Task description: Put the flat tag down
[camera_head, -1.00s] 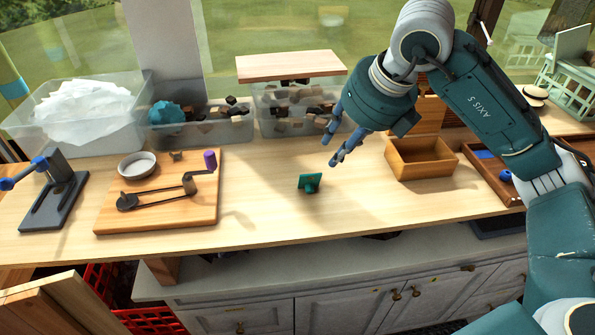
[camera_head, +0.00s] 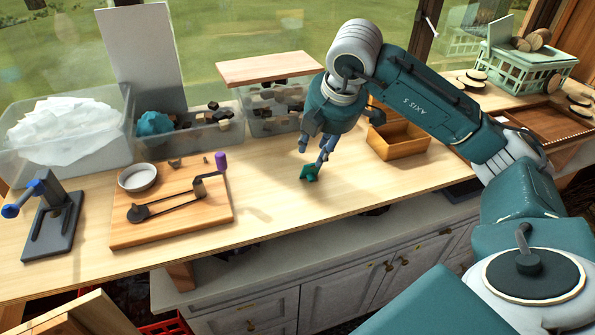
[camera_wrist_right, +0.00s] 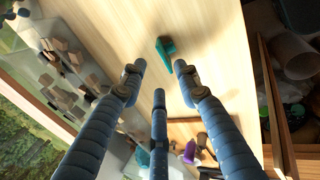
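A small teal-green piece (camera_head: 309,172), the only thing in view that could be the flat tag, rests on the wooden worktop near its front edge. In the wrist view this green piece (camera_wrist_right: 165,47) lies just beyond my fingertips, apart from them. My right gripper (camera_head: 313,157) hangs directly above and beside it, fingers pointing down. In the wrist view the right gripper (camera_wrist_right: 160,76) has its fingers spread, with nothing between them. My left gripper is not in view.
An empty wooden box (camera_head: 398,143) stands right of the gripper. A wooden board (camera_head: 215,211) with a crank linkage lies to the left. Clear bins (camera_head: 275,121) line the back. A grey stand (camera_head: 50,228) is at far left. Bare worktop (camera_head: 270,215) lies around the green piece.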

